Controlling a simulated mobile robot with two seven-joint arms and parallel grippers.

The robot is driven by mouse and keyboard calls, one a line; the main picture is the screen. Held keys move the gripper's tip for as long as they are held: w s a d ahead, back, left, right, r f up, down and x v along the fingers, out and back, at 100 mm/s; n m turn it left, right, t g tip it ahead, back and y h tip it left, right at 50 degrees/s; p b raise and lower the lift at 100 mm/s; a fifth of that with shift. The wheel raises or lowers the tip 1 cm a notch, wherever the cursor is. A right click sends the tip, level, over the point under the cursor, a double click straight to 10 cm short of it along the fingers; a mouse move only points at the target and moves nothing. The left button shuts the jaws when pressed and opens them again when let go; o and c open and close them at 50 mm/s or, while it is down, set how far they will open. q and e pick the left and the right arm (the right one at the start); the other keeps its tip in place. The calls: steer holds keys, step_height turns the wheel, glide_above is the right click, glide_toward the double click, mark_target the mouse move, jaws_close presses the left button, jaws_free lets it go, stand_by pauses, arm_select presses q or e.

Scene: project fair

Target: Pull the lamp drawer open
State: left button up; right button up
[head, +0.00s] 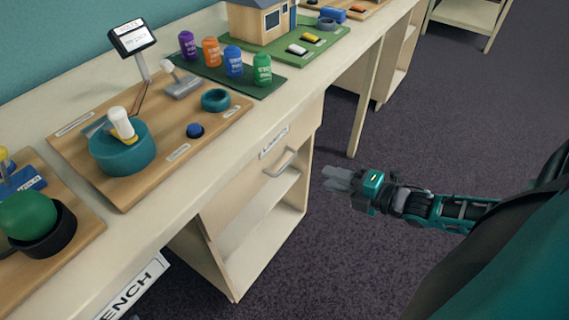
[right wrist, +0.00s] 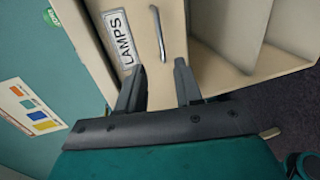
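The lamp drawer (head: 250,173) is in the cream cabinet under the table edge, and its front looks flush with the cabinet. It bears a label (head: 273,142), which reads LAMPS in the right wrist view (right wrist: 119,38). Its metal bar handle (head: 281,163) also shows in the right wrist view (right wrist: 158,34). My right gripper (head: 328,178) is in front of the drawer, to the right of the handle and apart from it. In the right wrist view its two fingers (right wrist: 160,70) are spread and empty, with the handle ahead of the gap. My left gripper is not in view.
Below the drawer is an open shelf (head: 258,215). A table leg (head: 364,100) stands beyond the cabinet. The carpet around my right gripper is clear.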

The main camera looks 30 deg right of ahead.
mark_target(288, 164)
arm_select(q)
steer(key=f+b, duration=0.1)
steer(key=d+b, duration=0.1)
steer(key=b, duration=0.1)
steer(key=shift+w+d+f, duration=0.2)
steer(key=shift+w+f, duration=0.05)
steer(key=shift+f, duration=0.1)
arm_select(e)
steer(key=x, duration=1.2)
steer(key=shift+a, duration=0.1)
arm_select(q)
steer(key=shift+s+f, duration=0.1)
arm_select(e)
steer(key=shift+c, duration=0.6)
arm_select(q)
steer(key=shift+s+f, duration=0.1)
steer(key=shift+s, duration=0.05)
arm_select(e)
jaws_close()
